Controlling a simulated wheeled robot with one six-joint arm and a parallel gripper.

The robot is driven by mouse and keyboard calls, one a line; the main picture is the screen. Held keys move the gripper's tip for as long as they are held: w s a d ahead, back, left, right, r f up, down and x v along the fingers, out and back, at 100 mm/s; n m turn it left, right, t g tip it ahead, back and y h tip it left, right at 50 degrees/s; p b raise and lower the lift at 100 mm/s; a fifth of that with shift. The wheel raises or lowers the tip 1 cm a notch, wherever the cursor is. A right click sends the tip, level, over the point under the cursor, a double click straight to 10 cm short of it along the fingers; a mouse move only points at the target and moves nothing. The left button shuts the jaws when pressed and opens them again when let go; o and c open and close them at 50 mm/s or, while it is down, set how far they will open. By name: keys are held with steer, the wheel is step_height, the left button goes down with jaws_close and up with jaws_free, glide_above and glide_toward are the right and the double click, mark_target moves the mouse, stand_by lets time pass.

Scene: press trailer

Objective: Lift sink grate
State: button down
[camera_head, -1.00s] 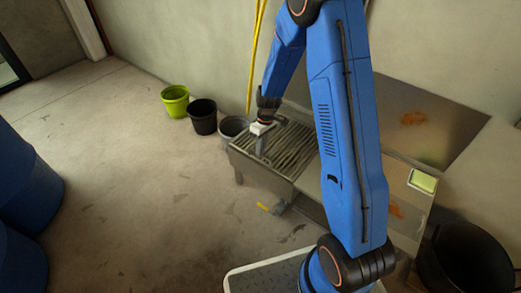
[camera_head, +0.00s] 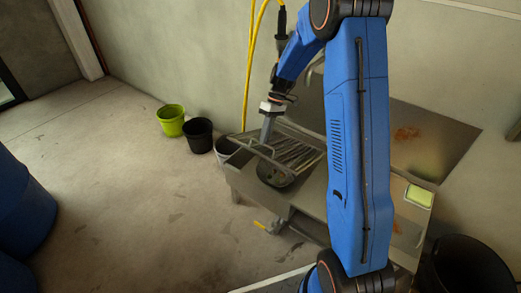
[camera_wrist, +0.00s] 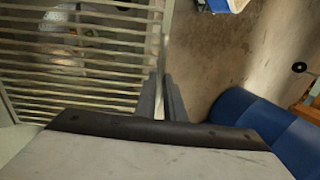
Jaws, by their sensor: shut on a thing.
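The sink grate (camera_head: 292,153) is a frame of parallel metal bars. In the head view it is raised and tilted above the left part of the metal sink (camera_head: 238,178), whose basin shows beneath it. My gripper (camera_head: 267,138) is shut on the grate's left edge. In the wrist view the grate (camera_wrist: 75,72) fills the upper left, and my gripper's fingers (camera_wrist: 165,98) are at its frame bar.
A yellow sponge (camera_head: 418,196) lies on the counter at right, with a large black bin (camera_head: 470,262) beyond. Blue barrels (camera_head: 25,195) stand far left. The floor between is clear.

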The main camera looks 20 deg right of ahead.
steer(key=shift+w+d+r, duration=0.5)
steer(key=shift+d+r, duration=0.2)
steer(key=shift+w+d+r, duration=0.45)
steer(key=shift+d+r, duration=0.2)
steer(key=shift+d, duration=0.05)
steer(key=c, duration=1.8)
jaws_free()
steer(key=shift+d+f, duration=0.1)
steer(key=shift+c, duration=0.2)
steer(key=shift+a, duration=0.2)
step_height(320, 180, up, 10)
